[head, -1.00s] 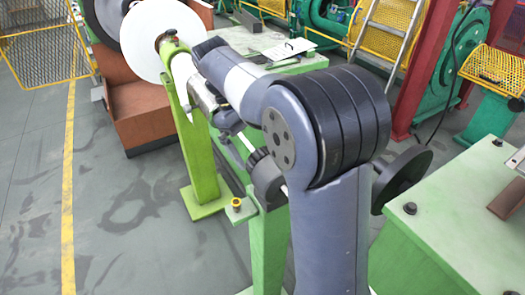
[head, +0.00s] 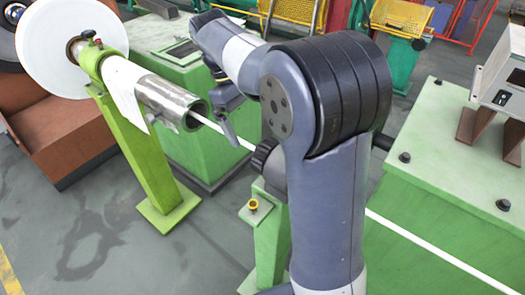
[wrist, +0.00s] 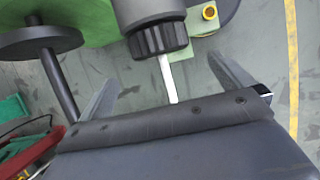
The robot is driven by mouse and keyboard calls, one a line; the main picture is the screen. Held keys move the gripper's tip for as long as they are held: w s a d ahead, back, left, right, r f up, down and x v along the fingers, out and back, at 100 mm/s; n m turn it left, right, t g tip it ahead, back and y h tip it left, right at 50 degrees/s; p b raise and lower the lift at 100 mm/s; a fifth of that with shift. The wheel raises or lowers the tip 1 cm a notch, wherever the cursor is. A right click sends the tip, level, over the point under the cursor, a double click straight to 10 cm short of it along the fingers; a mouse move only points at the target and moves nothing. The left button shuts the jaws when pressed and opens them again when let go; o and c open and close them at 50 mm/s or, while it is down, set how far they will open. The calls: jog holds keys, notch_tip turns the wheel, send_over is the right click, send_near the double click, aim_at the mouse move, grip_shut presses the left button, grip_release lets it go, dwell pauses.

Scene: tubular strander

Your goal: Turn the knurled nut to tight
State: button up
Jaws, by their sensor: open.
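The black knurled nut (head: 265,158) shows in the head view at the top of a green post, partly hidden by my arm. In the wrist view the knurled nut (wrist: 160,40) is at the top centre, at the end of a grey cylindrical body. A white rod (wrist: 167,78) runs from it towards my gripper. My gripper (wrist: 164,82) is open, with its two grey fingers spread on either side of the rod and short of the nut. In the head view only part of my gripper (head: 228,120) shows, left of the nut.
A yellow-ringed knob (head: 253,204) sits on the post below the nut. A metal tube (head: 172,103) on a green stand is at the left. A dark disc on a rod (wrist: 40,42) is beside my left finger. A green cabinet (head: 440,190) stands at the right.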

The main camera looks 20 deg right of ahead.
aim_at(264, 154)
jog(key=x, duration=0.9)
jog(key=shift+s+d+f, duration=0.1)
jog(key=shift+s+f, duration=0.05)
jog(key=shift+f, duration=0.2)
jog(key=shift+c, duration=0.3)
jog(key=c, duration=0.8)
jog(key=shift+f+t+h+b, duration=0.15)
jog(key=shift+t+h+b, duration=0.5)
jog(key=shift+h, duration=0.35)
jog(key=shift+c, duration=0.2)
jog(key=shift+m+t+h+b, duration=0.3)
jog(key=shift+t+h, duration=0.15)
jog(key=shift+h, duration=0.15)
jog(key=o, duration=0.9)
